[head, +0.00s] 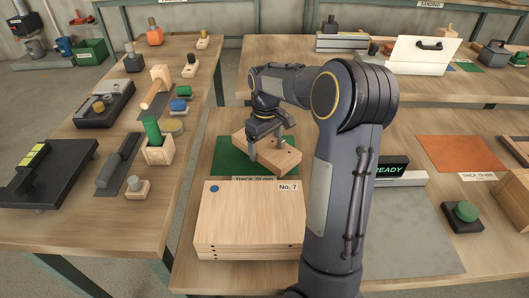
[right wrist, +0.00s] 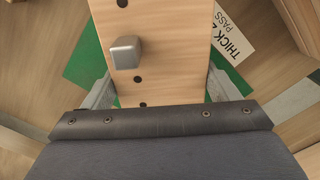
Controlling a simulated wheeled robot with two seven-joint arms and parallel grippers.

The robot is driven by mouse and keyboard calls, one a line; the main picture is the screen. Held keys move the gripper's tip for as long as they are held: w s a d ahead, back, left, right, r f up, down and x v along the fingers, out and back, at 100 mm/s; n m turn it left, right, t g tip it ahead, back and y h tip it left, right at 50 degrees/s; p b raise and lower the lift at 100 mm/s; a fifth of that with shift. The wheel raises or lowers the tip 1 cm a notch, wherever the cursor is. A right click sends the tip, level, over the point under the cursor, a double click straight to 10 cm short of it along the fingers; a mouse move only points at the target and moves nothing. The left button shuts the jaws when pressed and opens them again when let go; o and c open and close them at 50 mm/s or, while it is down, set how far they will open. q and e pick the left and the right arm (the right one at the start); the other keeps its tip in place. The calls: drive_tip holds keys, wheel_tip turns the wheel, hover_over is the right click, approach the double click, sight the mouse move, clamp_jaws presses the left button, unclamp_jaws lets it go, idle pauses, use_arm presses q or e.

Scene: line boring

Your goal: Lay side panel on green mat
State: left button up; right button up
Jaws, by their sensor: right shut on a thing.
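The side panel (head: 283,160) is a light wooden board with dark holes. My right gripper (head: 268,146) is shut on it. The panel lies at an angle over the green mat (head: 227,158), covering its right part; I cannot tell whether it touches the mat. In the right wrist view the panel (right wrist: 160,50) runs between my fingers, with green mat (right wrist: 85,65) showing beside it. A grey blocky piece (right wrist: 124,52) shows against the panel's face. My left gripper is not in view.
A stack of boards marked No. 7 (head: 247,222) stands just in front of the mat. A label reading THICK (right wrist: 235,40) lies at the mat's edge. A READY display (head: 390,167) and orange mat (head: 455,158) are to the right. The left bench (head: 120,215) holds tools and blocks.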

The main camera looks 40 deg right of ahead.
sight(265, 142)
drive_tip(key=shift+w+f, duration=0.3)
drive_tip(key=shift+f, duration=0.05)
drive_tip(key=shift+d+f, duration=0.1)
drive_tip(key=shift+f, duration=1.45)
drive_tip(key=shift+f+b, duration=0.2)
drive_tip(key=shift+b, duration=0.1)
drive_tip(key=o, duration=1.1)
drive_tip(key=shift+r+p, duration=0.55)
drive_tip(key=shift+r, duration=3.4)
